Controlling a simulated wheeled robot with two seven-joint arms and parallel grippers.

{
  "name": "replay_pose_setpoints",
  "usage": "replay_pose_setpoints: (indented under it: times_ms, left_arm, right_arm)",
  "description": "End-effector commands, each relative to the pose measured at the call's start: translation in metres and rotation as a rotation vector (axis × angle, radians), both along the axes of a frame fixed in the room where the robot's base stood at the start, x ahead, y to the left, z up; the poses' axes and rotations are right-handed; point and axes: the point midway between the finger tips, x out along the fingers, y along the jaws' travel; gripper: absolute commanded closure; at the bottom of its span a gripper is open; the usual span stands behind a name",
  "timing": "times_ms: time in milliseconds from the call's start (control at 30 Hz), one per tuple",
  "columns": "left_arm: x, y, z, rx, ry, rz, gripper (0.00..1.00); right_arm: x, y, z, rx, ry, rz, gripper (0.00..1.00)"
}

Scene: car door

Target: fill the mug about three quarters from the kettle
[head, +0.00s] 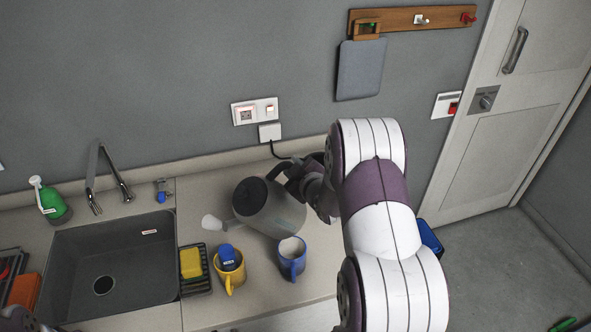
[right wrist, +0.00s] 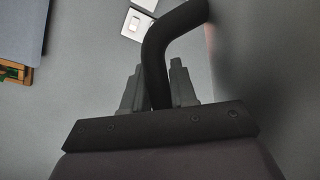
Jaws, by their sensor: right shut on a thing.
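A grey kettle (head: 272,209) with a black lid is tilted to the left above the counter in the head view. My right gripper (head: 298,180) is at its black handle. In the right wrist view, the gripper (right wrist: 160,92) is shut on the dark curved handle (right wrist: 158,55). A blue mug (head: 291,262) stands upright on the counter, in front of the kettle and to its right. Its inside looks pale; I cannot tell a liquid level. No stream shows. My left gripper is not in view.
A yellow mug (head: 230,274) with a blue object (head: 228,257) in it stands left of the blue mug. A yellow sponge (head: 191,263) lies on a black rack beside the sink (head: 112,268). My right arm covers the counter's right part.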

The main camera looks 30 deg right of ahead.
Motion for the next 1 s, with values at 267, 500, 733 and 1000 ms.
replay_pose_setpoints:
  times_ms: [267, 500, 733, 1000]
  left_arm:
    - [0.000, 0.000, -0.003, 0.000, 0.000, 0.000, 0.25]
    - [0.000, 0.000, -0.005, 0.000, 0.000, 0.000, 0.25]
    - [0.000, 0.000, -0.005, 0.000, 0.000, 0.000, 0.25]
    - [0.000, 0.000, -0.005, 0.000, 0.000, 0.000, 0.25]
  right_arm:
    - [0.001, 0.007, 0.010, -0.095, -0.018, 0.000, 1.00]
    - [0.000, 0.015, 0.014, -0.187, -0.026, 0.000, 1.00]
    - [0.000, 0.014, 0.015, -0.184, -0.025, -0.002, 1.00]
    - [0.000, 0.014, 0.015, -0.189, -0.025, -0.002, 1.00]
